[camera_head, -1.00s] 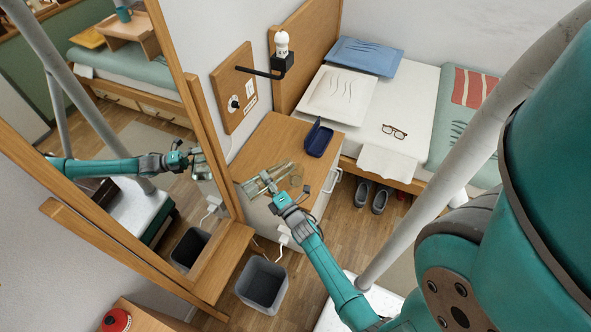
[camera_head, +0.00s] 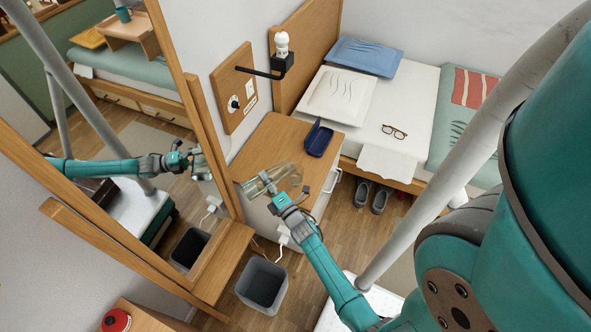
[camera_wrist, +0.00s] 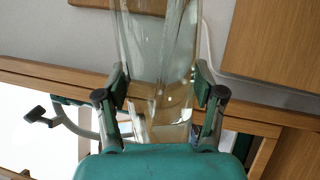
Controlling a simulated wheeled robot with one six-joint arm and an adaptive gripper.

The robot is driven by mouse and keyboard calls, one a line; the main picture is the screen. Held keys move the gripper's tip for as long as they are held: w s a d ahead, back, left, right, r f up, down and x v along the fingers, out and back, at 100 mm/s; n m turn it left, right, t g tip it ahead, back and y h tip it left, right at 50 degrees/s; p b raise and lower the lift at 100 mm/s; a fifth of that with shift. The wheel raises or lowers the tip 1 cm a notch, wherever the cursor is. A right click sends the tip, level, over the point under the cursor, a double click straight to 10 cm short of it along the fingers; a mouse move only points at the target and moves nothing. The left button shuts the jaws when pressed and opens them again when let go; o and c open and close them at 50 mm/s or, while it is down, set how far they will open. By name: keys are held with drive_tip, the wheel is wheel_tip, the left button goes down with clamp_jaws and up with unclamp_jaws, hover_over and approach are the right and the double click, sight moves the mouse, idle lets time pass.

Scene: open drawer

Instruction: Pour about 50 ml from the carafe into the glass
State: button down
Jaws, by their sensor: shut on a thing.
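The clear glass carafe (camera_head: 256,184) is in my gripper (camera_head: 269,186), over the near side of the wooden bedside cabinet top. It looks tilted in the head view. In the wrist view the carafe (camera_wrist: 155,45) runs up between the two fingers of my gripper (camera_wrist: 161,80), which press on its sides. A clear rounded shape (camera_head: 287,177) shows just right of the fingers; I cannot tell whether it is the glass or part of the carafe. The liquid level and any stream cannot be made out.
The cabinet top (camera_head: 273,145) holds an open dark blue case (camera_head: 318,139) near its right edge. A wall lamp arm (camera_head: 262,73) reaches out above. A framed mirror (camera_head: 110,150) stands close on the left. A grey bin (camera_head: 263,284) is on the floor below.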

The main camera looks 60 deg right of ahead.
drive_tip(key=shift+w+a+f+n, duration=0.15)
drive_tip(key=shift+a+f+n, duration=0.1)
drive_tip(key=shift+f+n, duration=0.5)
wheel_tip(320, 180, down, 2)
drive_tip(key=n, duration=0.2)
drive_tip(key=shift+d+n+y, duration=0.1)
drive_tip(key=shift+n+y, duration=0.2)
drive_tip(key=shift+n, duration=0.05)
drive_tip(key=shift+d+r+n+y, duration=0.15)
drive_tip(key=shift+n+y, duration=0.05)
drive_tip(key=shift+n, duration=0.3)
drive_tip(key=shift+d+r+n+y, duration=0.1)
drive_tip(key=shift+r+n+y, duration=0.1)
drive_tip(key=shift+n, duration=0.3)
drive_tip(key=n, duration=0.2)
drive_tip(key=s+d+r+n, duration=0.1)
drive_tip(key=shift+d+n+y, duration=0.2)
drive_tip(key=shift+n+y, duration=0.2)
drive_tip(key=n, duration=0.3)
drive_tip(key=shift+w+a+r, duration=0.15)
drive_tip(key=shift+a, duration=0.05)
drive_tip(key=n, duration=0.4)
drive_tip(key=shift+d+f+n+g+y, duration=0.15)
drive_tip(key=shift+f+n+g+y, duration=0.15)
drive_tip(key=shift+f+g, duration=0.1)
idle(1.9)
